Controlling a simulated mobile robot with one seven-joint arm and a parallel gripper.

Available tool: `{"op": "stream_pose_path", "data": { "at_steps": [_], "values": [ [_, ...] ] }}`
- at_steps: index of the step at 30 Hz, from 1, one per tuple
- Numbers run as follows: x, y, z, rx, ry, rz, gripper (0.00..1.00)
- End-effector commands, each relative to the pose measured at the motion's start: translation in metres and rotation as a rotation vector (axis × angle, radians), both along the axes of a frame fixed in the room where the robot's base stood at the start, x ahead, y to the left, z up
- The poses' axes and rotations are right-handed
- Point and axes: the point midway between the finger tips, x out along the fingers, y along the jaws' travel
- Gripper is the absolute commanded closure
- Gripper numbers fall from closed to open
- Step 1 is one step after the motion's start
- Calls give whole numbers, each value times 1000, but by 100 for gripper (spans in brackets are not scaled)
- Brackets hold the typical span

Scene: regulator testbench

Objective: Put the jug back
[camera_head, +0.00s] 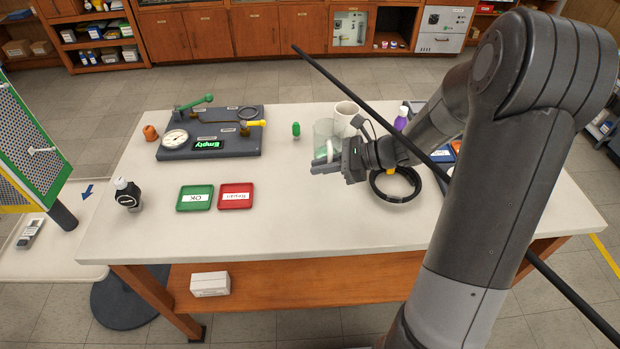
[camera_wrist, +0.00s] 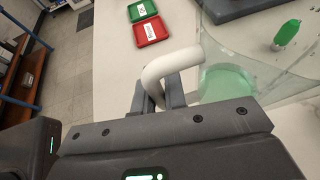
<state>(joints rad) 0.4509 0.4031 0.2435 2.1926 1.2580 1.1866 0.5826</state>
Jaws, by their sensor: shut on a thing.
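The jug (camera_head: 322,134) is clear, with a pale green liquid low inside and a white handle. It is at the middle right of the table, and it looks upright. In the wrist view the clear jug (camera_wrist: 226,82) fills the upper right, and its white handle (camera_wrist: 172,68) rises between my fingers. My gripper (camera_wrist: 160,98) is shut on that handle. In the head view my gripper (camera_head: 326,164) is at the jug's near side and partly hides its lower part. I cannot tell whether the jug's base touches the table.
A white container (camera_head: 346,112) stands close behind the jug, and a black ring (camera_head: 413,190) lies to its right. A green bottle (camera_head: 296,129) is to its left. The test bench (camera_head: 230,150) reads "Empty". Green (camera_head: 195,198) and red (camera_head: 236,196) trays lie in front. The front middle is clear.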

Motion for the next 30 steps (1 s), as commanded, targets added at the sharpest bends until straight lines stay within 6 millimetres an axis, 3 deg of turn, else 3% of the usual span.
{"op": "stream_pose_path", "data": {
  "at_steps": [3, 8, 21, 30],
  "values": [
    [6, 19, -12, 1, 2, 2, 100],
    [10, 30, -19, 0, 0, 0, 100],
    [11, 31, -59, 1, 0, -1, 100],
    [11, 30, -60, 0, 0, -1, 100]
  ]
}}
